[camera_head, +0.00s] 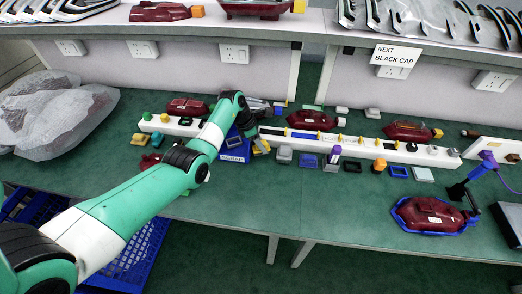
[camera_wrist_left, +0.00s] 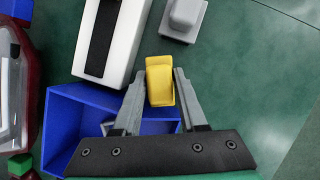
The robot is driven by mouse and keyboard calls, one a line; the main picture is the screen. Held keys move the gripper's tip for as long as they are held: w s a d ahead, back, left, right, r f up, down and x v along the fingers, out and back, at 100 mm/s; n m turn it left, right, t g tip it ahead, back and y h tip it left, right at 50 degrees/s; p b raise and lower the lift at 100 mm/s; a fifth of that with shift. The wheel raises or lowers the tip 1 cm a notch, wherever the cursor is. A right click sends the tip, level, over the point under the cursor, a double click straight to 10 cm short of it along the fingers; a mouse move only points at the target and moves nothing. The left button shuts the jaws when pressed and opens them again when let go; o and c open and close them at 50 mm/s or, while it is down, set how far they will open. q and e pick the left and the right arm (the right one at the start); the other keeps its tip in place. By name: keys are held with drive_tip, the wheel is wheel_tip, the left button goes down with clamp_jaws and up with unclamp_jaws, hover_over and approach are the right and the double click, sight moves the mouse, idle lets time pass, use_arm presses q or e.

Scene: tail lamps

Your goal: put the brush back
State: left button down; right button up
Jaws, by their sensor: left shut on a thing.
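My left gripper (camera_head: 258,145) reaches over the middle of the table. In the left wrist view its two grey fingers (camera_wrist_left: 158,88) are shut on a small yellow piece, which I take to be the brush (camera_wrist_left: 160,80); no bristles show. A blue open box (camera_wrist_left: 75,115) lies below and to the left of the fingers. In the head view this blue box (camera_head: 233,152) bears a white label, and the gripper is just to its right. I cannot tell whether the brush touches the box. My right gripper is not in view.
A long white rail (camera_head: 350,144) with yellow and dark pieces runs behind. A grey block (camera_head: 284,154) stands close right of the gripper. Dark red lamps (camera_head: 408,131) lie behind the rail; another lamp (camera_head: 432,214) sits in a blue holder at right. The front table middle is clear.

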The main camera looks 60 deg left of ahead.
use_arm(q)
wheel_tip(320, 180, down, 2)
drive_tip(key=shift+f+b, duration=0.1)
drive_tip(key=shift+b, duration=0.25)
drive_tip(key=shift+s, duration=0.1)
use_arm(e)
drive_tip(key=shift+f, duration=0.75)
use_arm(q)
drive_tip(key=shift+c, duration=2.3)
unclamp_jaws()
